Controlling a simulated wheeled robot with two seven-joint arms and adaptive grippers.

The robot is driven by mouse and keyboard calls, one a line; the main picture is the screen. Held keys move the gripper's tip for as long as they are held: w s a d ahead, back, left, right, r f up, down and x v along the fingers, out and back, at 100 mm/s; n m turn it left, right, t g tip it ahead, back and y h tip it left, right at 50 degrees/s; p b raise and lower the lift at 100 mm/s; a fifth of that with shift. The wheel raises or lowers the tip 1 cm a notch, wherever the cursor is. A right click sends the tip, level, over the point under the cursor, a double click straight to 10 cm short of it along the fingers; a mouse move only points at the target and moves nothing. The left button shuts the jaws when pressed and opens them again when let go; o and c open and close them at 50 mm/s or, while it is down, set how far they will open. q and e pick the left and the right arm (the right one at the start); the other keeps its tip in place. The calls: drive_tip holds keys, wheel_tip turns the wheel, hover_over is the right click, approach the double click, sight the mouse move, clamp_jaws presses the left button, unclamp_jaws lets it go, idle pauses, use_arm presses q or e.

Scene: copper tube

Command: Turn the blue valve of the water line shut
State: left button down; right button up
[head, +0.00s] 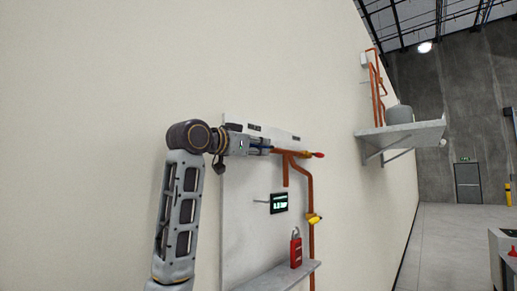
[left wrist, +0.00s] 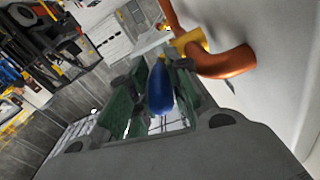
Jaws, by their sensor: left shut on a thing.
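The blue valve handle (left wrist: 160,90) lies between the green-padded fingers of my left gripper (left wrist: 154,100) in the left wrist view, with a yellow valve body (left wrist: 188,42) and a copper pipe bend (left wrist: 225,63) just beyond it. In the head view my left gripper (head: 266,147) is at the upper part of the panel, at the left end of the copper pipe. The gripper is shut on the blue handle; its fingers cover most of the handle there. My right gripper is not in view.
The white panel (head: 238,215) carries copper pipes (head: 310,190), a red-handled valve (head: 318,155), a yellow-handled valve (head: 314,219) and a small green-lit display (head: 279,203). A red object (head: 296,250) stands on the grey shelf (head: 280,277) below. A wall shelf (head: 405,135) juts out at right.

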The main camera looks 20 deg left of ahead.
use_arm(q)
drive_tip(key=shift+f+t+b, duration=0.5)
drive_tip(key=shift+b, duration=0.5)
drive_tip(key=shift+w+f+t+h+b, duration=0.15)
drive_tip(key=shift+f+t+h+b, duration=0.45)
drive_tip(key=shift+b, duration=0.6)
drive_tip(key=t+b, duration=0.1)
drive_tip(key=f+t+b, duration=0.1)
drive_tip(key=b, duration=0.1)
drive_tip(key=w+t+h+b, duration=0.1)
drive_tip(key=t, duration=0.1)
drive_tip(key=shift+d+f+b, duration=0.3)
drive_tip(key=shift+f+b, duration=0.05)
drive_tip(key=shift+f, duration=0.05)
drive_tip(key=shift+w, duration=0.1)
drive_tip(key=c, duration=1.3)
unclamp_jaws()
